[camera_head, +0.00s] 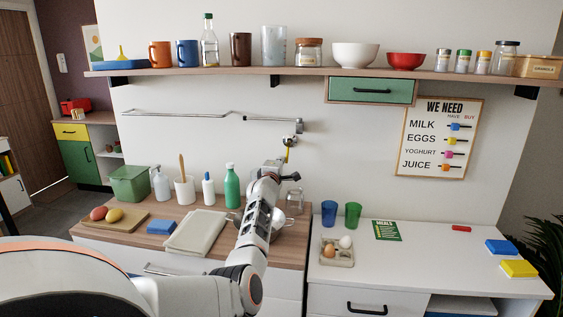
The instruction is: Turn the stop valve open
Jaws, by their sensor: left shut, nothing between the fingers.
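A small wall valve with a yellow part (288,146) sits on the white wall, just below the right end of a folding metal pipe (210,113). I take this for the stop valve; its exact handle angle is too small to tell. My left arm reaches up across the wooden counter, and my left gripper (279,164) is just below the valve in the picture. The gripper is shut and empty. Whether it touches the valve cannot be told. My right gripper is not in view.
A green bottle (232,187) stands left of my arm and a glass jar (295,201) right of it. A metal bowl (278,229) is partly hidden behind my arm. A loaded shelf (230,71) runs above the pipe. The wall right of the valve is clear up to the list board (439,137).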

